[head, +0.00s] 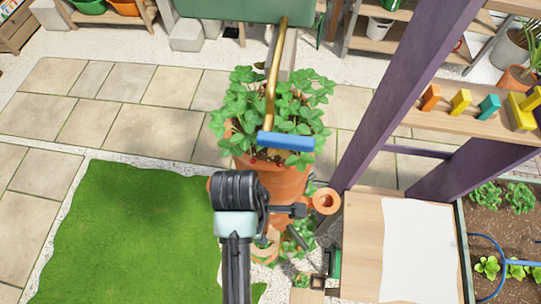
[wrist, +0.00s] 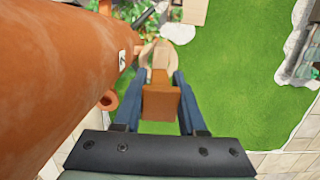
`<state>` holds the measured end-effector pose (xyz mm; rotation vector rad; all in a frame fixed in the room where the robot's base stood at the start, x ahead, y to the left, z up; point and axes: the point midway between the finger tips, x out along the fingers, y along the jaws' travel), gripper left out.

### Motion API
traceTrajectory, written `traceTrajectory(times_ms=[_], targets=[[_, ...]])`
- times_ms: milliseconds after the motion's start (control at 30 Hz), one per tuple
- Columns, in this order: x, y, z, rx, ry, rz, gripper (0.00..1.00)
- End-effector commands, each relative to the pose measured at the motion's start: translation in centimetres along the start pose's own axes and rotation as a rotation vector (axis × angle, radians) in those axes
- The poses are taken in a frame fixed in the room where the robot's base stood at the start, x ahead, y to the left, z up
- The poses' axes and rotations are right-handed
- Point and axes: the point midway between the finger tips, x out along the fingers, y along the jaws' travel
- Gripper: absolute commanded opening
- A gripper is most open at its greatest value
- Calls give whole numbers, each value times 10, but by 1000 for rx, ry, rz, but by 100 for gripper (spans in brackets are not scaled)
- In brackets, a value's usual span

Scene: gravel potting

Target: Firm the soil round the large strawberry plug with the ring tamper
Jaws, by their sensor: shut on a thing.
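The fingers of my gripper (wrist: 160,82) are shut on an orange-brown block (wrist: 160,103), seen in the wrist view. The block looks like the handle of the ring tamper. A pale tan rounded piece (wrist: 158,58) shows just beyond it; I cannot tell whether it is the tamper's ring. A tall terracotta pot (head: 285,183) stands beside my gripper, with leafy strawberry plants (head: 265,100) on top. Its surface fills the left of the wrist view (wrist: 50,70). A side pocket (head: 326,201) juts out at its right. I cannot tell which plant is the large plug.
A brass tube (head: 273,85) with a blue bar (head: 286,141) hangs over the pot's top. Purple posts (head: 405,85) and a wooden bench (head: 358,240) stand at right. Small potted plants (head: 302,281) crowd the pot's foot. The lawn (head: 130,230) at left is open.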

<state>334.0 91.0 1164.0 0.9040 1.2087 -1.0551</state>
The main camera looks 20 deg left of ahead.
Motion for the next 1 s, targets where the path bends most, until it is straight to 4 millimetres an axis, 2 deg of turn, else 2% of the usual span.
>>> traceTrajectory(times_ms=[267,700,1000], targets=[[23,0,-3,1,0,-3,0],[77,0,-11,2,0,-2,0],[94,0,-14,2,0,-1,0]])
